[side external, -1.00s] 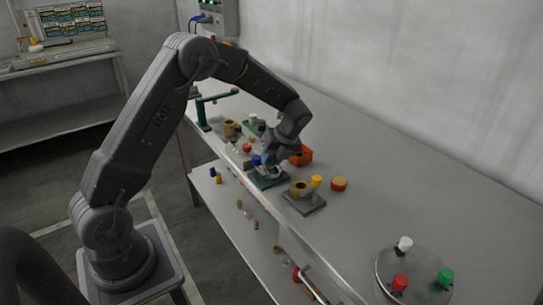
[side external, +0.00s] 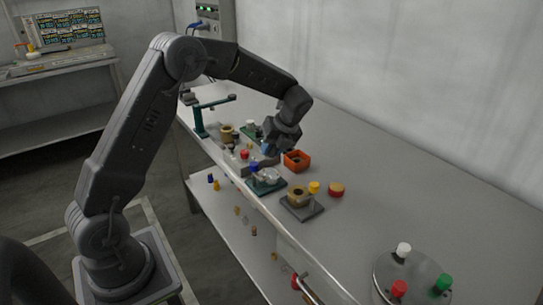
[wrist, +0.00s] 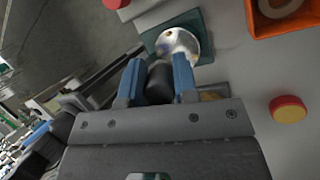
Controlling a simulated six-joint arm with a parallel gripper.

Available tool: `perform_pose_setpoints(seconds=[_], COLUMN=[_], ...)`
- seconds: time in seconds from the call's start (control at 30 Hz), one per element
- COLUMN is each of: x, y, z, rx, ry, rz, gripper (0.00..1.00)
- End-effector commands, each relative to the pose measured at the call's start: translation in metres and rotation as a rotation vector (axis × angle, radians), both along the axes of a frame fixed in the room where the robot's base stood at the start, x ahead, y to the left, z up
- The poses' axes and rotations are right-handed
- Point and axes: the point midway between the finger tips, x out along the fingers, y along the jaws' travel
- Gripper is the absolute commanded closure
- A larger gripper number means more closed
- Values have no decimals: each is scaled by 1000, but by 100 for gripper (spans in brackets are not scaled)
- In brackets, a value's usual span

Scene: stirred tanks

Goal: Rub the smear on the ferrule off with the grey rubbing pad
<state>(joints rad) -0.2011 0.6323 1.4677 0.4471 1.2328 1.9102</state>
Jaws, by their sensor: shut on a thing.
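A shiny silver ferrule (wrist: 180,44) stands on a dark green plate (wrist: 203,24) in the wrist view. In the side view the ferrule (side external: 268,175) shows uncovered on the same plate (side external: 262,188). My gripper (side external: 267,152) is above and behind it, apart from it. In the wrist view my gripper's blue fingers (wrist: 157,66) are shut on a dark grey block, the rubbing pad (wrist: 160,84). The ferrule has darker and brownish patches, but I cannot tell smear from reflection. The pad's rubbing face is hidden.
An orange box (side external: 297,161) stands just right of my gripper. A brass ring on a grey plate (side external: 308,211) and a red-yellow cap (side external: 336,189) are nearer the front. A green stand (side external: 200,122) is at the left. The bench right of these is mostly clear.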

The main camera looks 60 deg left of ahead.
Motion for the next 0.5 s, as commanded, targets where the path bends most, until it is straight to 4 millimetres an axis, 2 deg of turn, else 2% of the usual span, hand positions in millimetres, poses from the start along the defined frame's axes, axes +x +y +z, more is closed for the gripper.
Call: perform_pose_setpoints(seconds=[0.13, 0.5], x=[0, 0], y=[0, 0], z=[7, 10], rx=[0, 0], ry=[0, 0], rz=[0, 0], gripper=[96, 96])
